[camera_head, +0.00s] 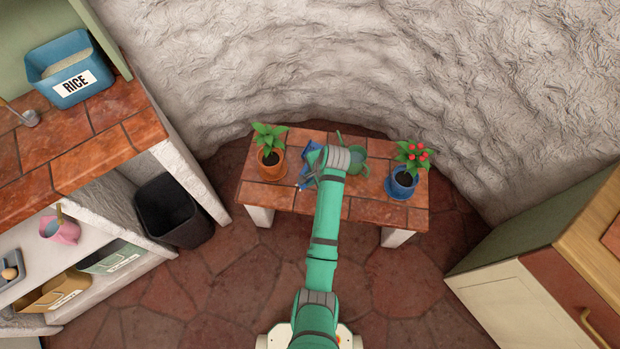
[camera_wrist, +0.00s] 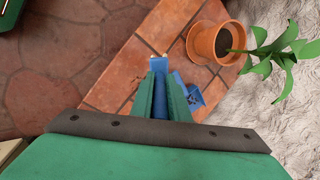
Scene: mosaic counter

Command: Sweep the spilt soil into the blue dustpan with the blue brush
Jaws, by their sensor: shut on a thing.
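My gripper (camera_wrist: 160,88) is shut on the blue brush (camera_wrist: 158,65), whose handle lies between the green fingers. Its head, with small pale tips, points away from the fingers over the tiled bench top. The blue dustpan (camera_wrist: 196,94) is just right of the fingers in the wrist view, partly hidden by them. Dark specks show on it; I cannot tell whether they are soil. In the head view the dustpan (camera_head: 312,153) lies on the bench, partly covered by my arm. I cannot make out any loose soil on the tiles.
The tiled bench (camera_head: 272,196) also holds an orange pot with a leafy plant (camera_head: 270,157) at left and a blue pot with a red-flowered plant (camera_head: 403,184) at right. A green watering can (camera_head: 356,169) stands between them, partly hidden. A rough wall curves behind.

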